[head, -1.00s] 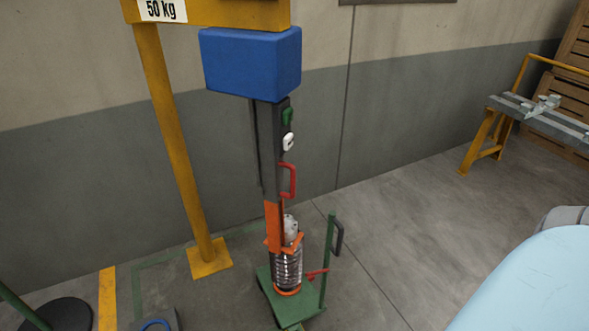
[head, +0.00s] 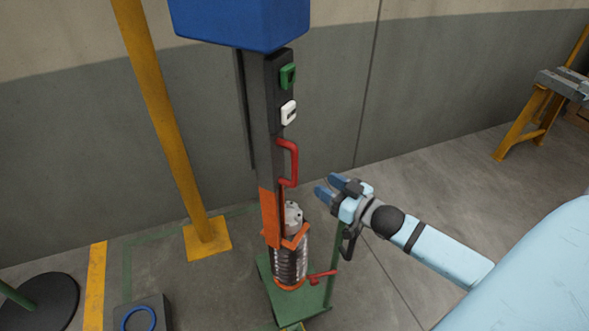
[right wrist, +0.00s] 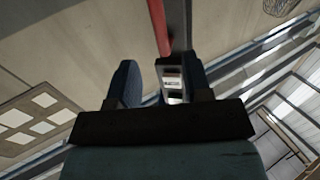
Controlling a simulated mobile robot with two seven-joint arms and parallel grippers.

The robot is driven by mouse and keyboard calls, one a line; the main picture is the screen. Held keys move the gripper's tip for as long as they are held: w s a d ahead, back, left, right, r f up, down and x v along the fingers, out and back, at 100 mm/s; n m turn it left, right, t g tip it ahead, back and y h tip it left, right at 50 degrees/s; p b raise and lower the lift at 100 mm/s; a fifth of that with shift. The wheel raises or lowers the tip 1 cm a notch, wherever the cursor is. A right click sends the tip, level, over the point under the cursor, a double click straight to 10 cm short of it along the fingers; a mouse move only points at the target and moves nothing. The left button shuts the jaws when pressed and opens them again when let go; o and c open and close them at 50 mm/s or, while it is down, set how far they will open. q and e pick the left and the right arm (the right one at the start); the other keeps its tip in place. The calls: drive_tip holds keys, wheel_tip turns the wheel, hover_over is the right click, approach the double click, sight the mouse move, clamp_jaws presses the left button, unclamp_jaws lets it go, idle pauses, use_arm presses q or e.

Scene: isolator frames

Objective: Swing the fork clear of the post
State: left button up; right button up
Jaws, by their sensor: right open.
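The orange fork (head: 292,240) sits at the lower end of a dark column (head: 270,150). Its prongs show at the upper part of the ribbed, glassy post (head: 290,264); whether they touch it I cannot tell. The post stands upright on a green trolley base (head: 265,290). A red handle (head: 292,160) sticks out from the column above the fork. My right gripper (head: 326,188) is open and empty, to the right of the handle and apart from it. In the right wrist view the red handle (right wrist: 158,28) shows beyond the open fingers (right wrist: 160,88). My left gripper is out of view.
A yellow pole (head: 165,120) stands at the left. The trolley's upright with a small red lever (head: 322,276) is at the right.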

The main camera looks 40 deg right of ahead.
sight(297, 167)
drive_tip(key=x, duration=1.1)
drive_tip(key=shift+w+a, duration=0.1)
drive_tip(key=shift+w, duration=0.15)
clamp_jaws()
